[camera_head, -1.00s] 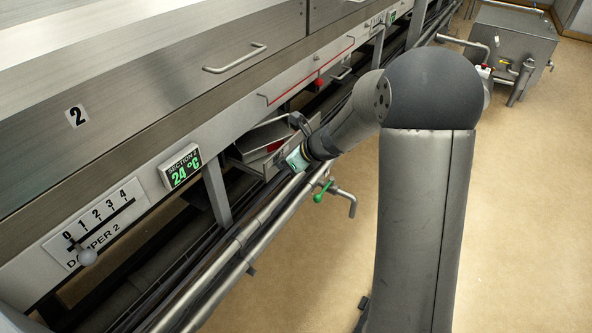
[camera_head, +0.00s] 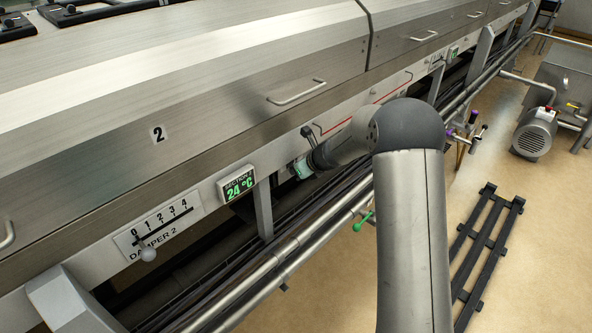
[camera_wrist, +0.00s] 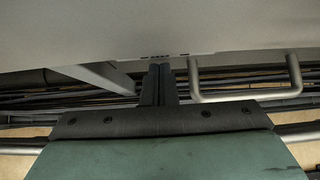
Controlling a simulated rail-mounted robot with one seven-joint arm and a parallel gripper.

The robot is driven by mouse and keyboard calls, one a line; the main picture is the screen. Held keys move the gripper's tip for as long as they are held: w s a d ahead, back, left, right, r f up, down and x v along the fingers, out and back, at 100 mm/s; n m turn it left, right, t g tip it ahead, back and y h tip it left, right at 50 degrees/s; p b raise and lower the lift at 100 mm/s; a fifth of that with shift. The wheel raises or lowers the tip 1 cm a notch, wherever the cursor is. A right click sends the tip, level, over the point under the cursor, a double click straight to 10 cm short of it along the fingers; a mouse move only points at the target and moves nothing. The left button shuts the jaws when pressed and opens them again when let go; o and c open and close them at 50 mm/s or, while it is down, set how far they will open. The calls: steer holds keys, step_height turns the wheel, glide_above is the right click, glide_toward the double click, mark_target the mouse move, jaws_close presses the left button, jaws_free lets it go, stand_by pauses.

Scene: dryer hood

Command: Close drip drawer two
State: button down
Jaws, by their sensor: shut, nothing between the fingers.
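My gripper (camera_head: 297,171) is at the hood's lower edge, right of the display marked Section 2. In the wrist view its two dark fingers (camera_wrist: 160,72) are shut together and empty, with tips at the lower edge of a pale grey panel (camera_wrist: 110,35). A U-shaped bar handle (camera_wrist: 245,97) sticks out just right of the fingers; they do not hold it. Small dark marks lie on the panel by the fingertips, too slanted to read. No drawer sticking out shows in the head view; my gripper and arm cover that spot. I cannot tell how far drip drawer two stands out.
The Section 2 display (camera_head: 237,185) and damper lever (camera_head: 148,254) are on the hood's front at left. Steel pipes (camera_head: 262,268) run along below, with a green valve handle (camera_head: 364,221). A black rack (camera_head: 487,240) lies on the open floor at right, near a motor (camera_head: 535,133).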

steer(key=shift+w+a+r, duration=0.15)
steer(key=shift+a+r, duration=0.05)
